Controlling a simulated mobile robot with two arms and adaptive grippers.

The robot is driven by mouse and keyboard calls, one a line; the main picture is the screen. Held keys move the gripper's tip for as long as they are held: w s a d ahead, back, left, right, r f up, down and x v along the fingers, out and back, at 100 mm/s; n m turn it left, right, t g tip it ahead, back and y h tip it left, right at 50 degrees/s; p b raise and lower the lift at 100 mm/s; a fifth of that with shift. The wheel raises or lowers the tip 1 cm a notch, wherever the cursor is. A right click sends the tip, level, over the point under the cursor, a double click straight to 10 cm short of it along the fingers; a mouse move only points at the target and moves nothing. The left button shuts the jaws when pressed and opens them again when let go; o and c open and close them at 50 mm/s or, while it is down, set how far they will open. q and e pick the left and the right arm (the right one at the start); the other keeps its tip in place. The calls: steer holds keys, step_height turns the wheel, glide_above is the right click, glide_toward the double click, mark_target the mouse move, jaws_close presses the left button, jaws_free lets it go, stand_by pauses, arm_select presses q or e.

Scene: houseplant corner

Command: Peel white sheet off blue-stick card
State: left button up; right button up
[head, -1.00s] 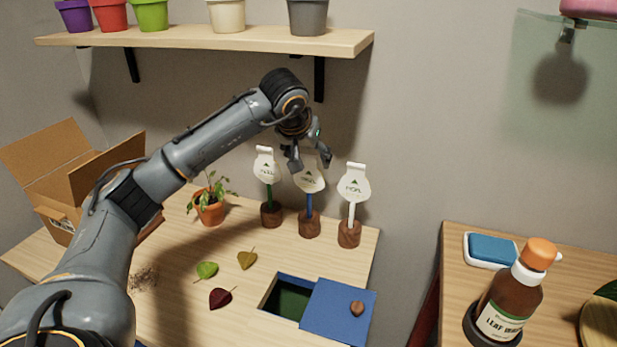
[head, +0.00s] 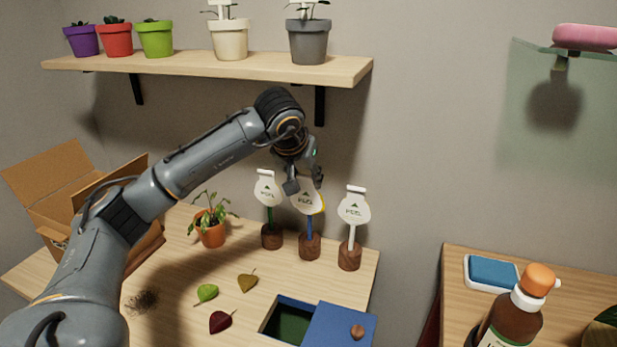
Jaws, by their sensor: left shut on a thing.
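Three cards with white sheets marked PEEL stand on sticks in round wooden bases. The blue-stick card's white sheet (head: 307,203) is in the middle, its top hidden behind my left gripper (head: 304,186). A yellow edge shows at its right side. The blue stick (head: 310,226) stands upright in its base (head: 310,246). My left gripper is shut on the top of this white sheet. The green-stick card (head: 266,192) is to the left and the white-stick card (head: 354,208) to the right; both still carry white sheets. My right gripper is not in view.
A potted plant (head: 210,228), loose leaves (head: 247,282) and a blue box with a sliding lid (head: 340,325) are on the table. A cardboard box (head: 65,190) stands left. A shelf with pots (head: 220,68) hangs above. A brown bottle (head: 512,322) is on the right table.

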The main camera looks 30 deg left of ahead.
arm_select(q)
steer(key=s+d+r+p, duration=0.2)
steer(key=s+r, duration=0.4)
steer(key=s, duration=0.5)
steer(key=shift+s+d, duration=0.3)
steer(key=shift+d, duration=0.1)
steer(key=shift+r, duration=0.1)
step_height(320, 180, up, 10)
steer(key=s+d+p, duration=0.1)
steer(key=p, duration=0.7)
steer(key=shift+s, duration=0.35)
stand_by(0.5)
